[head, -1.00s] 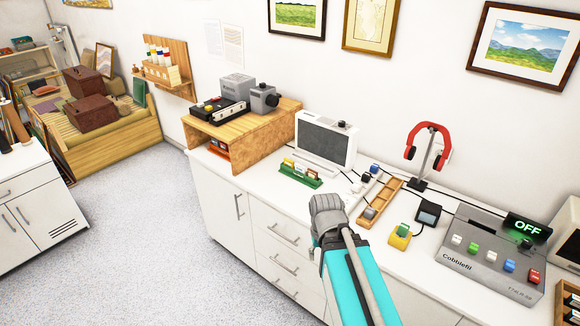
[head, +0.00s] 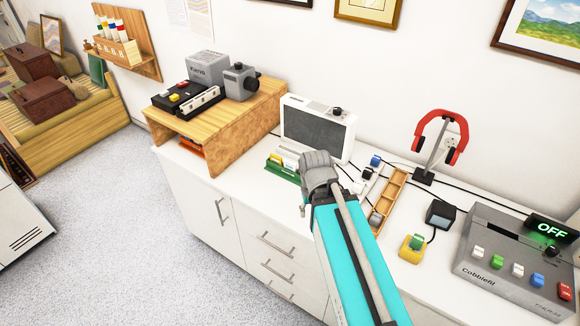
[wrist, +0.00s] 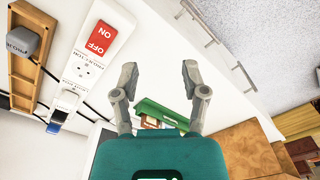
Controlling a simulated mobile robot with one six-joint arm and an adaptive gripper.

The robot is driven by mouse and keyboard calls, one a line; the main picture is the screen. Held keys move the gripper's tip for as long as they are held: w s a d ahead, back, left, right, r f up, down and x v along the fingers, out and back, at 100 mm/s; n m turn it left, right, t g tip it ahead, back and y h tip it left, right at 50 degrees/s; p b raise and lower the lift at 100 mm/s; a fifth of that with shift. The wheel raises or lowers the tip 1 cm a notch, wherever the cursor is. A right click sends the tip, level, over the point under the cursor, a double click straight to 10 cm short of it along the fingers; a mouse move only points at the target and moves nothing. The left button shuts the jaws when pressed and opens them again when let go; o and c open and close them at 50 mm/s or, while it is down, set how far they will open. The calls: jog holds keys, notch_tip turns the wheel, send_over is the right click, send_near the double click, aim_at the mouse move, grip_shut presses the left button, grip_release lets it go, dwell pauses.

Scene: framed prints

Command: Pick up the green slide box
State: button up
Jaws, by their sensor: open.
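The green slide box (head: 277,168) is a low green tray with white and yellow slides standing in it. It sits on the white counter in front of the grey-screened viewer. In the head view my gripper (head: 318,165) hides its right end. In the wrist view the green slide box (wrist: 158,110) shows between and beyond the fingers, partly covered by my gripper's body. My gripper (wrist: 159,72) is open and empty, its fingers spread apart. I cannot tell its exact height above the box.
The grey-screened viewer (head: 318,130) stands close behind the box. A wooden riser (head: 225,125) with devices is to the left. A power strip (wrist: 92,62), a wooden tray (head: 388,198), a yellow box (head: 412,249) and cables lie to the right.

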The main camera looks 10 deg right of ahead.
jog(key=shift+w, duration=0.35)
jog(key=shift+a, duration=0.2)
jog(key=o, duration=0.3)
jog(key=shift+w, duration=0.1)
jog(key=shift+o, duration=0.3)
jog(key=shift+w, duration=0.35)
jog(key=r+n+p, duration=0.1)
jog(key=n, duration=0.8)
send_over(289, 162)
jog(key=shift+s, duration=0.1)
jog(key=shift+f, duration=0.1)
notch_tip(289, 162, down, 8)
jog(key=b, duration=0.8)
jog(key=shift+f+b, duration=0.2)
jog(key=shift+b, duration=0.15)
